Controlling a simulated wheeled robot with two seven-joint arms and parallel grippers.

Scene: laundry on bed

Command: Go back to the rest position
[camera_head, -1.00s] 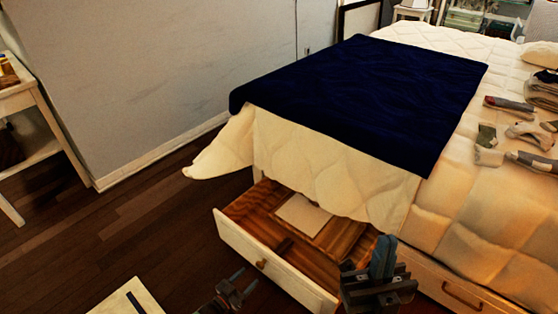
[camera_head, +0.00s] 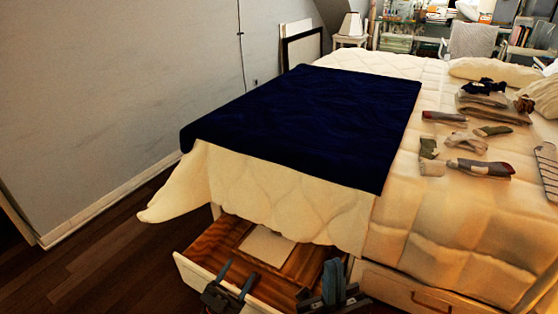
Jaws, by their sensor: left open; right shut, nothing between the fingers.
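My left gripper (camera_head: 238,273) is at the bottom of the head view, in front of the open under-bed drawer (camera_head: 196,277). Its two fingers stand apart with nothing between them, and they overlap the drawer's front edge in the picture. My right gripper (camera_head: 333,278) is just to the right, by the drawer's right end. Its fingers point up, are together and hold nothing. I cannot tell whether either gripper touches the drawer. The lower parts of both are cut off by the picture's edge.
A flat pale item (camera_head: 267,246) lies in the drawer. The bed carries a dark blue blanket (camera_head: 310,125), several loose socks such as one at the right (camera_head: 480,168), and folded clothes (camera_head: 493,108). A closed drawer (camera_head: 425,296) is at the right. Floor (camera_head: 100,265) is clear at left.

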